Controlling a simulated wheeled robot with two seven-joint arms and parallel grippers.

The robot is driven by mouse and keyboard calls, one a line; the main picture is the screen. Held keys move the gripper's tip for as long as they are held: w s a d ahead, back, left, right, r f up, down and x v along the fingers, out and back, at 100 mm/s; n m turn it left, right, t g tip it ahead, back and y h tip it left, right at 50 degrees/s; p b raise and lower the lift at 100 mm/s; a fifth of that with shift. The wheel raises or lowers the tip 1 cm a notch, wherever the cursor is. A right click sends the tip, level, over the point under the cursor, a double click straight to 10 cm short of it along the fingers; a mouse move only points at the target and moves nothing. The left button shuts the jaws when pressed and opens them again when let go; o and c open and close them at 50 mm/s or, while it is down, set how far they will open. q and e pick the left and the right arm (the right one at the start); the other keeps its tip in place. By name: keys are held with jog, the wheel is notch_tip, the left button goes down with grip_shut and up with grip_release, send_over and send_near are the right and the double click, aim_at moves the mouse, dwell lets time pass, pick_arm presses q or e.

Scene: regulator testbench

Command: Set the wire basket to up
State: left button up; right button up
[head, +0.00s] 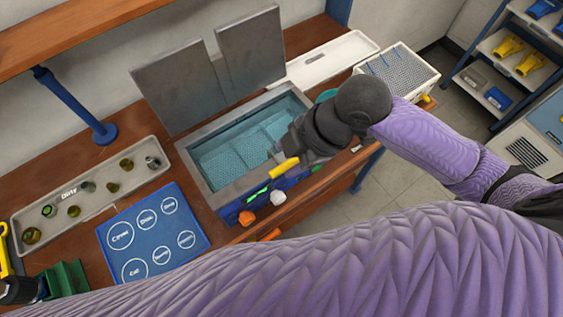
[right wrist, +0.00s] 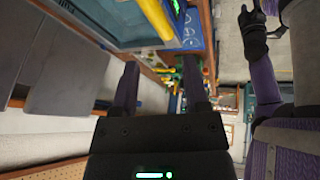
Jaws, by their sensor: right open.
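The wire basket (head: 222,166) shows as pale mesh low inside the blue-tinted bath of the open metal tank (head: 205,188). My right gripper (head: 283,158) is at the tank's right front edge, beside a yellow bar (head: 285,168). The yellow bar also shows beyond the fingers in the right wrist view (right wrist: 155,17). There the right fingers stand apart with nothing between them. My arm hides the tank's right end, so I cannot tell how the bar joins the basket. My left gripper (head: 18,290) is partly seen at the lower left, its jaws unclear.
The tank's two grey lids (head: 175,85) stand raised behind it. A "Dirty" tray (head: 100,195) with several small parts and a blue labelled mat (head: 155,225) lie left. A white mesh-topped bin (head: 405,72) stands right. Orange and white knobs (head: 248,218) jut from the tank's front.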

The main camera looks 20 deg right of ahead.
aim_at(284, 166)
jog(key=f+n, duration=0.1)
jog(key=f, duration=0.1)
jog(key=f+n+g, duration=0.1)
jog(key=f, duration=0.1)
jog(key=w+a+f+n+b, duration=0.1)
jog(key=f, duration=0.1)
jog(key=shift+f, duration=0.35)
grip_shut()
dwell(1.3)
